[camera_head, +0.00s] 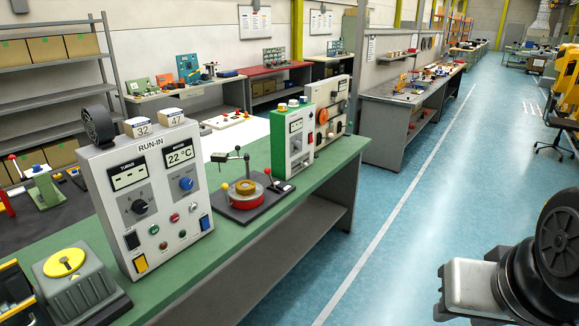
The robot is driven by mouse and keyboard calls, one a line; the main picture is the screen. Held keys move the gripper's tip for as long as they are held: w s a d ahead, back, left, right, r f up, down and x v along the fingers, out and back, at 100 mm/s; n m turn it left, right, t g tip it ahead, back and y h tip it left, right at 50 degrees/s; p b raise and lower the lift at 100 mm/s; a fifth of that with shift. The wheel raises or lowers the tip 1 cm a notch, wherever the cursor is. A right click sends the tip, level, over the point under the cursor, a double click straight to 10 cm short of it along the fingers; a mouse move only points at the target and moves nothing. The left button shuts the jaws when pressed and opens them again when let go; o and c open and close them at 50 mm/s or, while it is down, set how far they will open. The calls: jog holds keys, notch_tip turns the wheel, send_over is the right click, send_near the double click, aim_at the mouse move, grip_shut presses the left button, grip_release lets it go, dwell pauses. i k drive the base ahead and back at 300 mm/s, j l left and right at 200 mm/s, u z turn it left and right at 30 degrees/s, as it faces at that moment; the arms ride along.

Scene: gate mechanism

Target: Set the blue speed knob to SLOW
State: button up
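A blue knob (186,183) sits on the right half of the front of a pale grey panel box (165,225) marked RUN-IN. A dial scale surrounds the knob, but its pointer and lettering are too small to read, so I cannot tell its setting. A black knob (139,207) sits to its left on the same panel. The box stands upright on a green-topped bench (300,192). Dark and grey parts of my arm show at the lower right, well apart from the panel. My gripper's fingers are not visible.
A grey block with a yellow disc (75,275) stands at the near left. The blue floor (420,195) right of the bench is clear.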

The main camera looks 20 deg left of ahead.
aim_at(186, 183)
jog(key=u, duration=1.65)
jog(key=i+j+z, duration=0.45)
jog(key=i+j, duration=0.4)
jog(key=j, duration=0.25)
jog(key=l+z, duration=0.1)
jog(key=l, duration=0.1)
